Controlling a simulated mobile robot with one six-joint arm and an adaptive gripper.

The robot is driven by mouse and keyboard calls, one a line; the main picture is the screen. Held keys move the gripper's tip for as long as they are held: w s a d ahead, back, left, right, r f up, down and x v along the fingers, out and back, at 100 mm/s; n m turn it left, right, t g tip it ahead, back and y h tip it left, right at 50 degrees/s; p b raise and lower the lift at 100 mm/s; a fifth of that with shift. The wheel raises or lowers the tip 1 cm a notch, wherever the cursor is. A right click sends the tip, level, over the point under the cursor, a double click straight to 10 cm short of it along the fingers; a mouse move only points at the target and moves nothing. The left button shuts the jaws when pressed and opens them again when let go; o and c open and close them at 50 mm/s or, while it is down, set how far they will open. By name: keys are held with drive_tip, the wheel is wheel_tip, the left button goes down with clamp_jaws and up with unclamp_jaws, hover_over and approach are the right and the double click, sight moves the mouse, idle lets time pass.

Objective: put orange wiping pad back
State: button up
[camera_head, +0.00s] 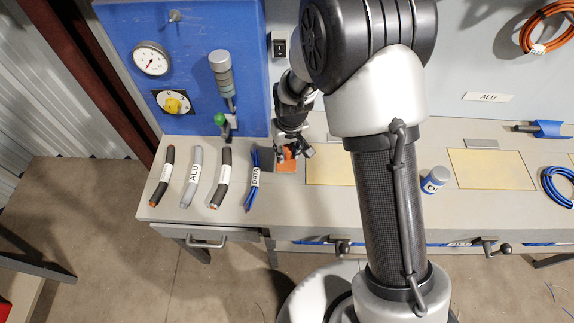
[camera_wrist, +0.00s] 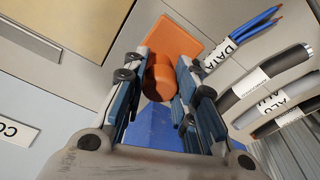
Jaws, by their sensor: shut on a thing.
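The orange wiping pad (camera_wrist: 170,42) is a flat orange square with a round orange knob (camera_wrist: 161,73) on it. In the wrist view my gripper (camera_wrist: 168,75) has its two fingers on either side of the knob and is shut on it. In the head view my gripper (camera_head: 292,150) is at the back of the bench, with the pad (camera_head: 287,165) just below it, left of a yellowish mat. The pad looks to be at or near the bench top; I cannot tell whether it touches it.
Labelled cable pieces (camera_head: 206,178) lie left of the pad, the blue DATA bundle (camera_head: 252,181) closest. A yellowish mat (camera_head: 330,166) lies right. A blue panel (camera_head: 195,55) with gauge and lever stands behind. A small blue-white can (camera_head: 435,180) stands farther right.

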sight(289, 152)
drive_tip(key=shift+f+b, duration=0.7)
drive_tip(key=shift+f, duration=2.85)
drive_tip(key=shift+f, duration=0.15)
drive_tip(key=o, duration=1)
drive_tip(key=r+p, duration=0.1)
drive_tip(key=r, duration=0.3)
drive_tip(key=s+r+p, duration=0.1)
drive_tip(key=r, duration=0.3)
drive_tip(key=r+p, duration=0.1)
drive_tip(key=r, duration=0.3)
drive_tip(key=shift+s+d+r, duration=0.2)
drive_tip(key=shift+s+d, duration=0.15)
drive_tip(key=shift+d, duration=0.05)
